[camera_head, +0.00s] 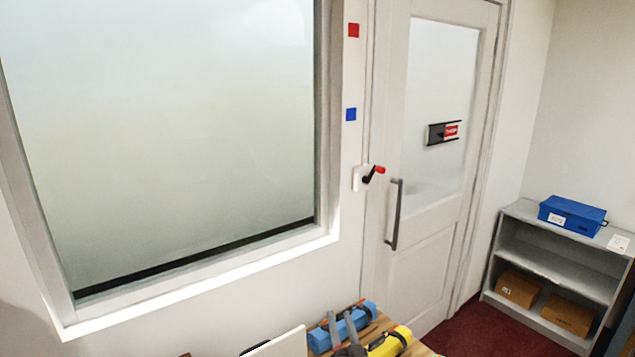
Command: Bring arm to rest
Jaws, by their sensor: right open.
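My right gripper (341,322) shows at the bottom edge, just right of the middle. Its two dark grey fingers point up the picture and stand apart, open, with nothing seen between them. It is over or beside a blue object (319,339) on a wooden surface (418,350); I cannot tell if they touch. A yellow object (392,345) lies just to the right of the gripper. The rest of the right arm is below the frame. My left gripper is not in view.
A large frosted window (170,130) fills the left. A white door (430,255) with a grey handle (394,215) stands behind. At right, a grey shelf (545,256) holds a blue box (571,216) and cardboard boxes (518,288). A white panel (283,345) borders the wooden surface.

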